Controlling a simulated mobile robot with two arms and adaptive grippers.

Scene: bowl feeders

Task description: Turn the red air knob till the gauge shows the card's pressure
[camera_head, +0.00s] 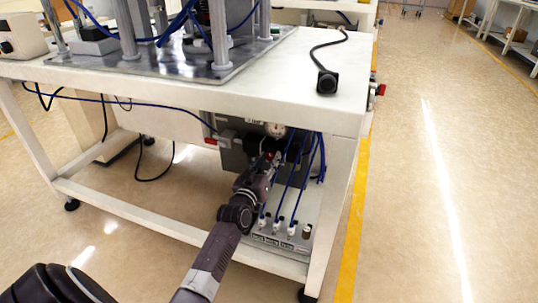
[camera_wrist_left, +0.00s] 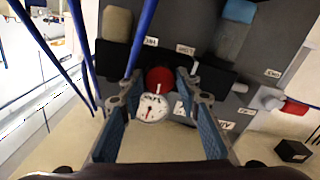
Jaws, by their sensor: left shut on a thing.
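The red air knob (camera_wrist_left: 160,79) sits on the dark grey panel (camera_wrist_left: 240,65) under the table; in the head view the panel (camera_head: 232,160) is partly behind my arm. My left gripper (camera_wrist_left: 158,84) has its fingers on both sides of the knob and is shut on it. It also shows in the head view (camera_head: 272,160). The round white gauge (camera_wrist_left: 151,108) is beside the knob, between the fingers; its reading is too small to tell. I cannot make out a pressure card. My right gripper is not in view.
Blue air hoses (camera_head: 294,178) hang close beside my left gripper, down to fittings on a lower plate (camera_head: 285,241). The white table (camera_head: 285,75) is above, with a black corded device (camera_head: 327,82) on it. A red-ended fitting (camera_wrist_left: 294,107) is on the panel's side. The right-hand floor is clear.

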